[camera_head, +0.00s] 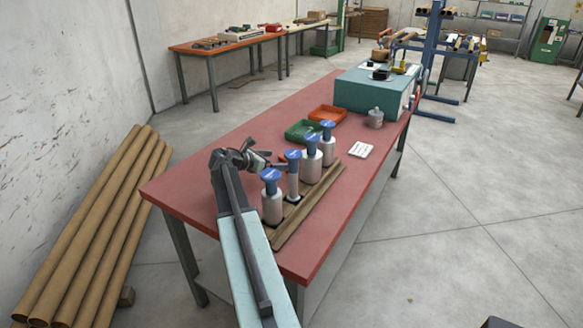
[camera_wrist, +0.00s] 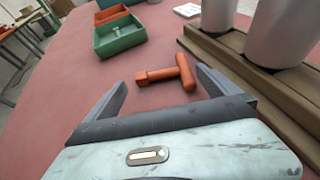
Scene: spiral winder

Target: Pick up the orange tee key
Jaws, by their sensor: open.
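The orange tee key (camera_wrist: 172,73) lies on the red tabletop in the wrist view, its crossbar to the right and its shank pointing left. My gripper (camera_wrist: 160,82) is open, with one finger on each side of the key in that view. The key appears between and slightly beyond the fingertips, and nothing is held. In the head view my gripper (camera_head: 272,160) is low over the table, beside the row of blue-topped cylinders.
A wooden rack (camera_wrist: 270,85) with grey cylinders stands close on the right of the key. A green tray (camera_wrist: 119,37) and an orange tray (camera_wrist: 110,13) sit beyond it. A white pad (camera_head: 360,150) lies farther right. The tabletop (camera_head: 205,175) left of the gripper is clear.

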